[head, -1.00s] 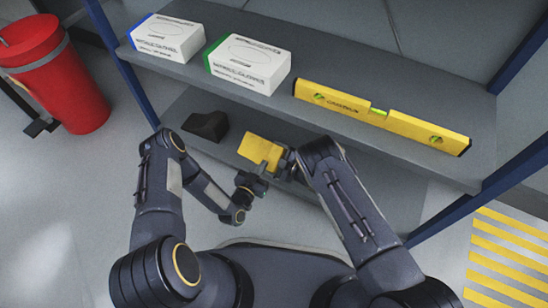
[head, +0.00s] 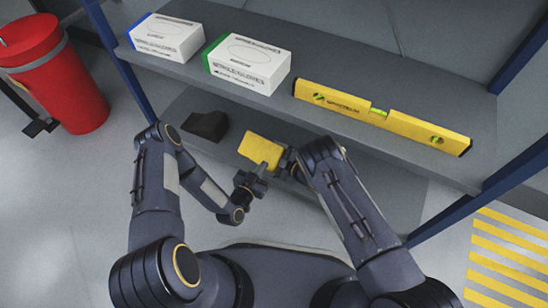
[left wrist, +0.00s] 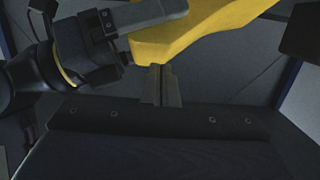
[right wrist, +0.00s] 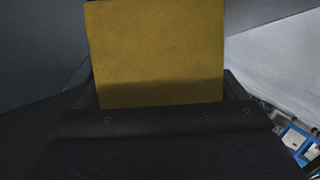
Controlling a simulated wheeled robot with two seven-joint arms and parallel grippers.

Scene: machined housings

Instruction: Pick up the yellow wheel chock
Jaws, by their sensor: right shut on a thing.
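The yellow wheel chock (head: 259,149) is held in front of the lower shelf in the head view. My right gripper (head: 282,160) is shut on it; in the right wrist view the chock (right wrist: 155,50) fills the upper middle and hides the fingertips. My left gripper (head: 262,171) is just below the chock. In the left wrist view its two fingers (left wrist: 162,82) are together with nothing visible between them, and the chock (left wrist: 195,30) is just beyond them. Whether they touch it, I cannot tell.
A black chock-like block (head: 205,125) lies on the lower shelf (head: 190,100), left of the yellow one. The upper shelf (head: 330,65) above carries two glove boxes (head: 248,65) and a yellow spirit level (head: 382,117). Blue posts (head: 508,170) flank the shelves. A red bin (head: 58,80) stands left.

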